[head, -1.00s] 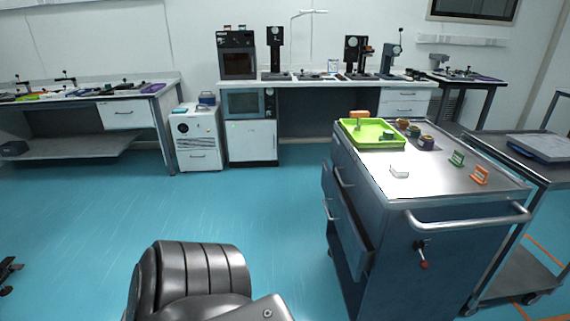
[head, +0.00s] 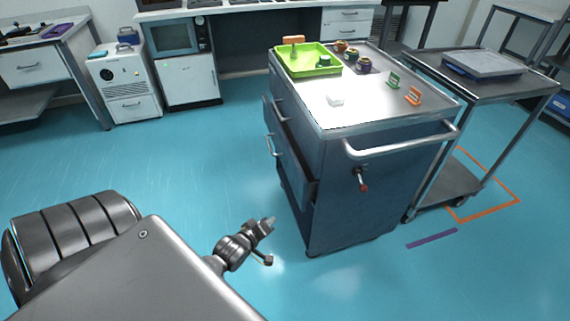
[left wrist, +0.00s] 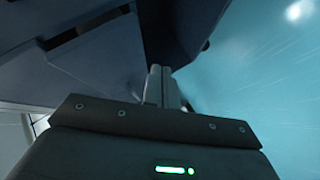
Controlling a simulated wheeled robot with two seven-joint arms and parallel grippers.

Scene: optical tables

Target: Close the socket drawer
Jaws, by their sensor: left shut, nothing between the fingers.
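The dark blue tool cart (head: 365,185) stands right of centre in the head view. A drawer (head: 296,165) on its left side stands pulled out from the body, with its front and handle facing left. What lies inside it is hidden. My left gripper (head: 270,222) is low in front of the cart, left of the drawer's near end and apart from it in the head view. Its fingers are together and empty; they also show in the left wrist view (left wrist: 161,85), close to dark blue panels (left wrist: 95,65). Contact cannot be told. My right gripper is not in view.
A grey trolley (head: 480,75) stands to the right. The floor left of the cart is clear.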

